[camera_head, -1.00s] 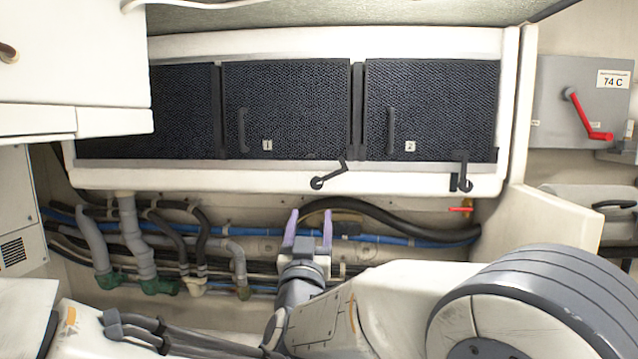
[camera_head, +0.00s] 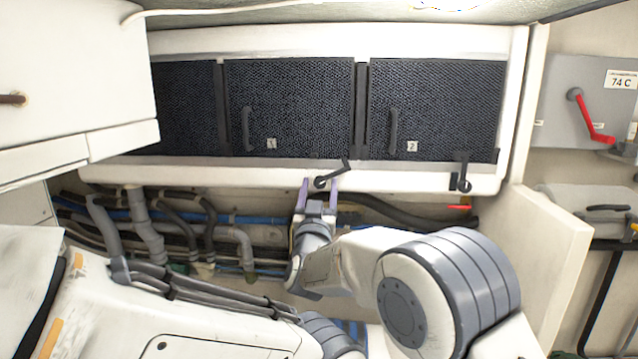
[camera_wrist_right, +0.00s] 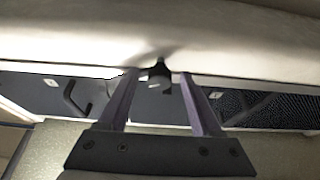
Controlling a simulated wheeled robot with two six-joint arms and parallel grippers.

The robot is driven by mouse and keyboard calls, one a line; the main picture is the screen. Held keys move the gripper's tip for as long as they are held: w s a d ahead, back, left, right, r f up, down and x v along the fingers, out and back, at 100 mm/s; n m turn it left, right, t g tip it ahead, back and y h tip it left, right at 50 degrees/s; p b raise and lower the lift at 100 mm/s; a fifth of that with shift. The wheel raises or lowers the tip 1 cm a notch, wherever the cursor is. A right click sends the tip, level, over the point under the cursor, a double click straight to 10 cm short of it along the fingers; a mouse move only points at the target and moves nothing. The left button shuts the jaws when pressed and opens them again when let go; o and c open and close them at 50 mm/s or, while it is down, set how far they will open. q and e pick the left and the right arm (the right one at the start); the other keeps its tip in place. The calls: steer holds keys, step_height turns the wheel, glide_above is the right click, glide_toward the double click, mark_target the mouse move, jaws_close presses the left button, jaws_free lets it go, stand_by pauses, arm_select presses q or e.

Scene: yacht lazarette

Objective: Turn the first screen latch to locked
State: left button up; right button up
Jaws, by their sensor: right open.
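The first screen latch (camera_head: 334,174) is a black lever on the white lower frame rail, under the gap right of screen 1 (camera_head: 300,100). Its arm slants up and to the right from a round pivot. My right gripper (camera_head: 319,186) is open, with its two purple fingers pointing up, one on each side of the pivot. In the right wrist view the latch's dark pivot (camera_wrist_right: 158,74) shows between the fingertips (camera_wrist_right: 159,80), with gaps on both sides. Contact cannot be told. My left gripper is not in view.
Screen 2 (camera_head: 440,105) is at right, with a second black latch (camera_head: 463,174) standing upright below it. Hoses and pipes (camera_head: 150,235) run under the rail. A white cabinet (camera_head: 70,80) hangs at left. A grey box with a red lever (camera_head: 590,115) is at far right.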

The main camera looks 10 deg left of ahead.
jaws_close()
stand_by(1.4)
